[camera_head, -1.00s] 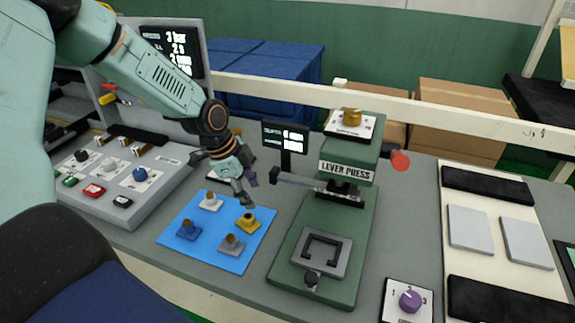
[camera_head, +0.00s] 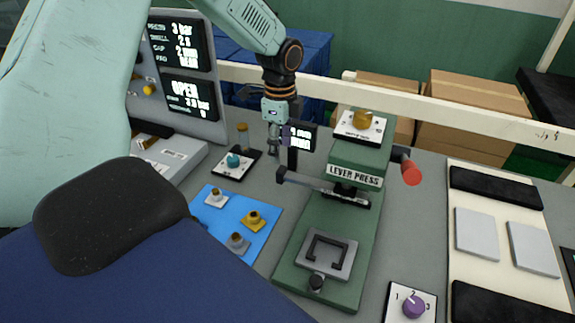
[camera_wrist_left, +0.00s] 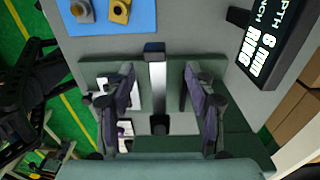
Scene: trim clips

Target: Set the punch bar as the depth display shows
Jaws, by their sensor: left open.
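My left gripper (camera_head: 274,150) points down behind and above the bar's left end. In the left wrist view the open gripper (camera_wrist_left: 157,95) has one finger on each side of the bar (camera_wrist_left: 157,85), apart from it. My right gripper is out of view.
A blue mat (camera_head: 262,222) holds several small knobbed pieces left of the press. A gold knob (camera_head: 362,119) tops the press and a red handle (camera_head: 411,173) sticks out right. A purple dial (camera_head: 413,306) is at front right. A white rail (camera_head: 450,101) runs behind.

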